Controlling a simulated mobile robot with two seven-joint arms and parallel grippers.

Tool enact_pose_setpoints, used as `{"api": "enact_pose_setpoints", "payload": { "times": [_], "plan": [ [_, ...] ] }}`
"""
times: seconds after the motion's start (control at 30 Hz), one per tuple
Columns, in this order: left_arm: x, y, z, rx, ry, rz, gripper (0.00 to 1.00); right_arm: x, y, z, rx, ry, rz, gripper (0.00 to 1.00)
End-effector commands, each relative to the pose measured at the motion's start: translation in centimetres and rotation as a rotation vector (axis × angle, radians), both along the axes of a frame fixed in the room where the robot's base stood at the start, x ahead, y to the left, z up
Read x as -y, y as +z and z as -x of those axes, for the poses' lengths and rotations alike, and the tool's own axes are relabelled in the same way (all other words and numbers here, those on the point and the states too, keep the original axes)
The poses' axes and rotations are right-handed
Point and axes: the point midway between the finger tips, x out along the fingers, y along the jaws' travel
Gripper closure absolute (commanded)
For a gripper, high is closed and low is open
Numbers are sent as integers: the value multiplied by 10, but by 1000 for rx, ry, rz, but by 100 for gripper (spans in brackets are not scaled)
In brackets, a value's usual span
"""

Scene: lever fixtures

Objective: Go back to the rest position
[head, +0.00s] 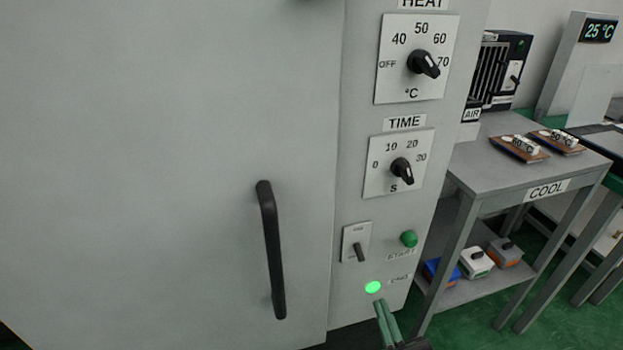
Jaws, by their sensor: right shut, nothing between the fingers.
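My right gripper (386,318) shows at the bottom of the head view, its two green fingers pointing up, close together and empty. It is just below the lit green lamp (372,287) on the grey cabinet's control panel; I cannot tell if it touches the panel. My left gripper is not in view. The cabinet door (160,170) fills the left side and looks closed, with a black vertical handle (271,250).
The panel carries a HEAT dial (423,64), a TIME dial (402,170), a small lever switch (357,245) and a green START button (409,239). A grey COOL table (490,165) stands to the right, with wooden trays on top and boxes on its lower shelf.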

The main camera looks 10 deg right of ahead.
Motion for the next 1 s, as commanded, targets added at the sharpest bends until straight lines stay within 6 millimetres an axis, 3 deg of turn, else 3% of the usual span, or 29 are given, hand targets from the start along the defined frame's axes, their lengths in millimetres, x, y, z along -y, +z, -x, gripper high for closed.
{"api": "enact_pose_setpoints", "payload": {
  "times": [0.13, 0.27, 0.4, 0.6, 0.73, 0.93, 1.0],
  "plan": [
    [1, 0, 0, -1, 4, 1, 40, 1, -18, 9, -85, 3, -2, 100],
    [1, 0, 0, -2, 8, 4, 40, 2, -65, 38, -313, 10, -12, 100],
    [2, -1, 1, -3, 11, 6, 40, 1, -130, 95, -652, 22, -29, 100],
    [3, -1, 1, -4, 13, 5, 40, -5, -196, 198, -1103, 40, -49, 100],
    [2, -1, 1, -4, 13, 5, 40, -8, -218, 259, -1327, 50, -58, 100],
    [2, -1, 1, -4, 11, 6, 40, -14, -232, 344, -1613, 65, -67, 100],
    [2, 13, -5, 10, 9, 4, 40, -14, -219, 343, -1614, 64, -67, 100]
  ]
}}
